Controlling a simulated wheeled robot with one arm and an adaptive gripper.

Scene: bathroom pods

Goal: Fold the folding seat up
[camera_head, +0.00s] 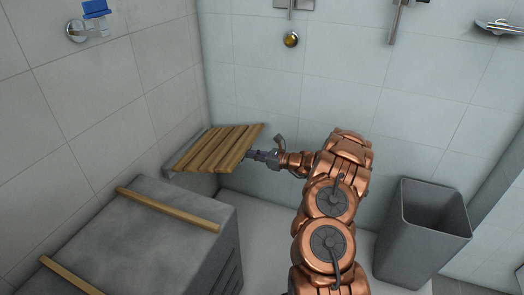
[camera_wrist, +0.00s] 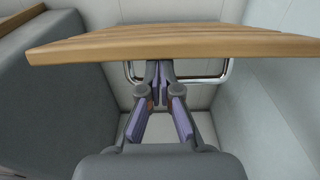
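The folding seat (camera_head: 217,149) is a panel of light wooden slats at the left wall, out over the floor. I cannot tell its exact tilt. Its front edge (camera_wrist: 100,46) spans the upper part of the wrist view. A bent metal tube (camera_wrist: 222,72) shows below and behind this edge. My gripper (camera_head: 254,155) is at the seat's free right-hand edge. In the wrist view its fingers (camera_wrist: 159,72) come together and pass below the front edge, where their tips are hidden. Nothing shows between them, and I cannot tell whether they touch the seat.
A grey box-like bench (camera_head: 150,245) with wooden strips stands close in front of the seat, at lower left. A grey bin (camera_head: 421,230) stands to the right of my arm. Shower fittings (camera_head: 291,39) are on the back wall. Pale floor shows between bench and arm.

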